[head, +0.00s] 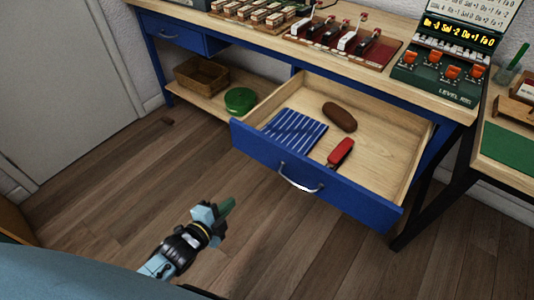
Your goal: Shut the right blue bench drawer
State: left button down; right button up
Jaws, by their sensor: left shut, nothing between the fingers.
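The right blue bench drawer (262,149) is pulled well out from under the workbench. It has a blue front, a curved silver handle (300,184) and a pale wooden inside. In it lie a blue striped cloth (294,132), a brown oval object (340,117) and a red object with a dark end (341,151). My left gripper (228,207) is shut and empty, in front of the drawer, to the left of and lower in the picture than the handle. It is apart from the drawer. My right gripper is not in view.
The bench top (270,35) holds piano action parts and a green device with a lit display (440,55). The left blue drawer (168,33) looks shut. A basket (202,74) and a green round object (240,100) sit on the lower shelf. The floor before the drawer is clear.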

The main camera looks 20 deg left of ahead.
pick_arm(q)
notch_tip(320, 180, up, 6)
jog(key=w+d+m+t+h, duration=0.1)
jog(key=d+m+t+h, duration=0.15)
jog(key=m, duration=0.25)
jog(key=b, duration=0.3)
send_near(272, 151)
jog(key=shift+t, duration=0.35)
jog(key=x, duration=0.5)
jog(key=shift+w+d+f, duration=0.15)
jog(key=shift+f, duration=0.2)
jog(key=shift+w+d, duration=0.25)
jog(key=shift+w, duration=0.4)
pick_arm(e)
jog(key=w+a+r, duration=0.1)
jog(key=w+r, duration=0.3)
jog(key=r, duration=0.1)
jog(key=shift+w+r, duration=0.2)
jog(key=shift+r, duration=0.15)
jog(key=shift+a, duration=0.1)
